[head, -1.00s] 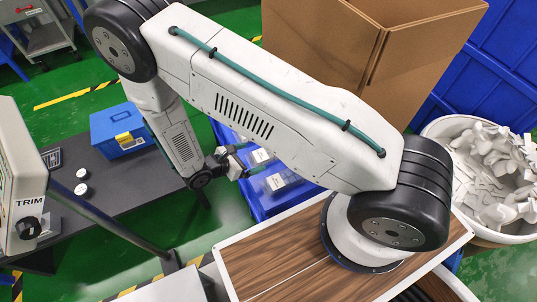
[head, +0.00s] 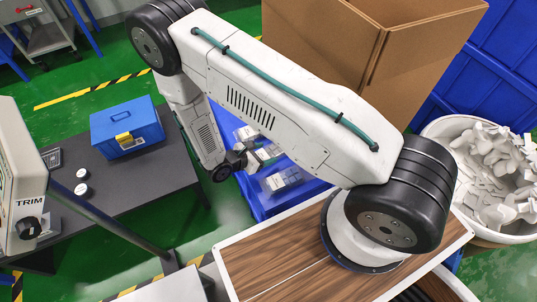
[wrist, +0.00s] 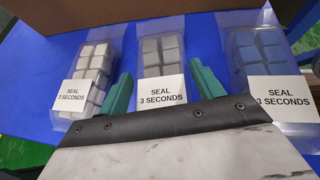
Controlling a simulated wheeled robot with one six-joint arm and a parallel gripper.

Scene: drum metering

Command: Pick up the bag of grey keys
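Three clear bags with white "SEAL 3 SECONDS" labels lie on a blue surface in the wrist view. The bag of grey keys (wrist: 161,50) is the middle one, with a pale, whitish-key bag (wrist: 92,62) to its left and a blue-key bag (wrist: 264,50) to its right. My gripper (wrist: 161,84) is open and empty, its green fingers spread to either side of the middle bag's label. The fingertips appear over the gaps between bags; I cannot tell their height. In the head view my gripper (head: 246,161) is beside the bags, which my arm partly hides.
The bags are in a blue bin (head: 258,207). A tall open cardboard box (head: 330,50) stands behind it. A dark bench (head: 165,178) with a blue toolbox (head: 127,128) is at left. A white tub (head: 440,128) of white parts is at right.

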